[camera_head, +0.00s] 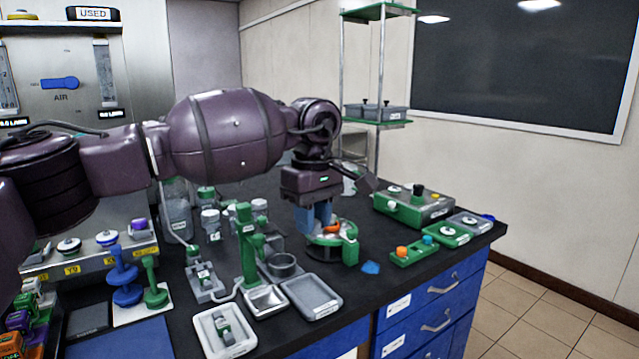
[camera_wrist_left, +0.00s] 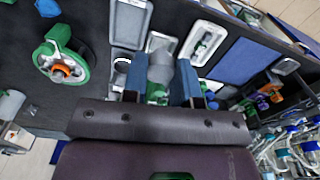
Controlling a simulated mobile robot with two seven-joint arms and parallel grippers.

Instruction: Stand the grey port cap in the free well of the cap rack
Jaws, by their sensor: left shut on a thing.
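My left gripper (camera_head: 318,218) points down over the bench, beside a round green holder with an orange part (camera_head: 333,230). In the left wrist view its blue fingers (camera_wrist_left: 158,85) are shut on a grey piece (camera_wrist_left: 160,72), which looks like the grey port cap. In the head view that piece is hidden by the fingers. A low green block (camera_head: 412,256), which looks like the cap rack, stands to the right of the gripper. My right gripper is not in view.
A green and grey box with knobs (camera_head: 425,208) stands behind the rack. A green stand (camera_head: 247,245) and grey trays (camera_head: 312,297) are left of the gripper. A blue piece (camera_head: 371,267) lies near the bench's front edge.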

